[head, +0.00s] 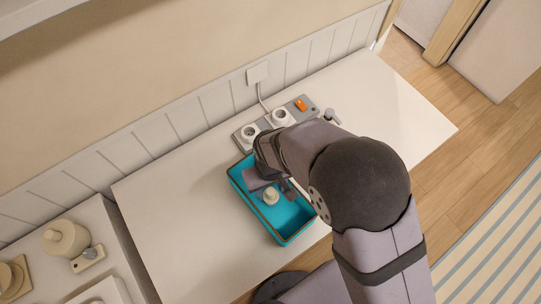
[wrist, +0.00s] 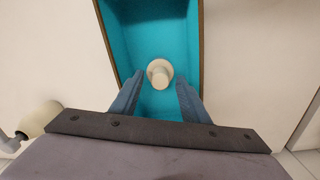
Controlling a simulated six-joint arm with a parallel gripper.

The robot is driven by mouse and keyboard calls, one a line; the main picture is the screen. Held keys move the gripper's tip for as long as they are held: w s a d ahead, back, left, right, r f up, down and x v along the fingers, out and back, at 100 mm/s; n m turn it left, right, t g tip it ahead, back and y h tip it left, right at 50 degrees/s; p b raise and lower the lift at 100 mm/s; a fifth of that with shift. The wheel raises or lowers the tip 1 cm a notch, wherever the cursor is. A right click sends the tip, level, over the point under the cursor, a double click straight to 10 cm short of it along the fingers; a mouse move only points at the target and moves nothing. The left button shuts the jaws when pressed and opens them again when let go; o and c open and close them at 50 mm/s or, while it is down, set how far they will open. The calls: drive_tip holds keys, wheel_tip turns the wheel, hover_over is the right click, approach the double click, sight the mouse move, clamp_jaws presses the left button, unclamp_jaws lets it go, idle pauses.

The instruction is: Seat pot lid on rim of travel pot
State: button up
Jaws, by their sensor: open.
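The cream pot lid, a round disc with a raised knob (wrist: 159,72), lies in the teal tray (wrist: 122,28). In the head view the lid (head: 270,197) shows just beside my fingers. My gripper (wrist: 157,98) is open, with its two blue-grey fingers apart at the tray's near end. The lid shows between and slightly beyond the fingertips, and nothing is held. A cream rounded vessel with a grey handle (wrist: 38,118) is at the left edge of the wrist view, partly cut off. It may be the travel pot, but I cannot tell for certain.
The tray has raised walls around the lid. A grey power strip with round sockets and an orange switch (head: 301,105) lies behind it by the wall. The white counter (head: 180,210) is clear left of the tray.

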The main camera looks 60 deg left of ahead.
sight(271, 191)
drive_tip(key=shift+r+b, duration=0.75)
drive_tip(key=shift+r, duration=2.35)
drive_tip(key=w+d+r+m, duration=0.2)
drive_tip(key=w+d+m, duration=0.2)
drive_tip(key=w+d, duration=0.55)
drive_tip(key=w+d+r+m, duration=0.3)
drive_tip(key=w+d+m, duration=0.1)
drive_tip(key=w+d, duration=0.6)
drive_tip(key=s+d+m, duration=0.1)
drive_tip(key=d+m, duration=0.3)
drive_tip(key=d, duration=0.7)
drive_tip(key=s+d+r+m, duration=0.1)
drive_tip(key=s+d+m, duration=0.1)
drive_tip(key=d, duration=0.9)
drive_tip(key=shift+s+r+m, duration=0.15)
drive_tip(key=shift+s+m, duration=0.15)
drive_tip(key=shift+m, duration=0.6)
drive_tip(key=shift+a, duration=0.1)
